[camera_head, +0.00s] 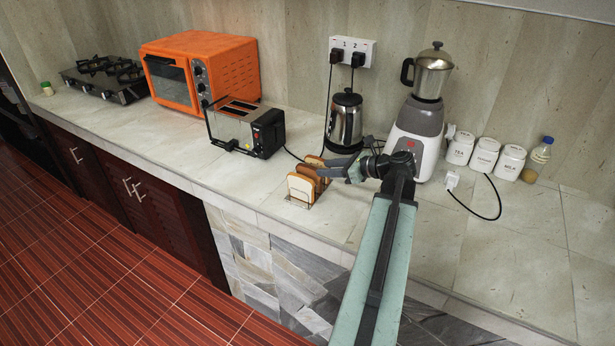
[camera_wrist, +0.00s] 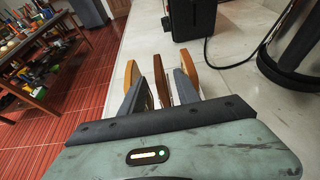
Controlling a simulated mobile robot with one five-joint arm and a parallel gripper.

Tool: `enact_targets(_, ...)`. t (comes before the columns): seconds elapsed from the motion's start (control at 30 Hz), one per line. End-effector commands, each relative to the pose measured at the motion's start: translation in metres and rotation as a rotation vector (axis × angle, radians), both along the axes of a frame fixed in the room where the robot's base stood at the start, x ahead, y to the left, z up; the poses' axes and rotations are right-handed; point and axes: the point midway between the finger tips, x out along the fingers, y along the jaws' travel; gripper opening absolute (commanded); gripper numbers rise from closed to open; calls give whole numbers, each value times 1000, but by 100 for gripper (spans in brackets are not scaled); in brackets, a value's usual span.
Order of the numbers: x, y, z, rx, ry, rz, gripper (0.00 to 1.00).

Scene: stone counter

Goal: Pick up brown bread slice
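Several bread slices stand upright in a small wire rack (camera_head: 301,205) near the counter's front edge. The front slice (camera_head: 300,188) shows a pale face and brown crust; others stand behind it. My gripper (camera_head: 327,171) reaches in from the right at the rack. In the wrist view, its two dark grey fingers (camera_wrist: 160,92) are apart, with the brown edge of the middle slice (camera_wrist: 161,80) between them. Narrow gaps seem to show beside that slice. One outer slice (camera_wrist: 130,74) is beyond the left finger and another (camera_wrist: 187,67) beyond the right. The fingers partly hide the slices.
A black and silver toaster (camera_head: 246,128) stands behind the rack to the left. A kettle (camera_head: 345,118) and a blender (camera_head: 418,120) stand behind my gripper. An orange oven (camera_head: 203,70) is farther left. The counter's right front is clear apart from a cable.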

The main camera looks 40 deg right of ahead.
Motion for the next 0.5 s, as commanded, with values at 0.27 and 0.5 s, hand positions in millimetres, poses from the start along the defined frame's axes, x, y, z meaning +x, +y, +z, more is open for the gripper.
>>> enact_targets(0.27,19,2,-11,-1,1,-7,38)
enact_targets(0.5,41,11,-23,-1,2,-6,38)
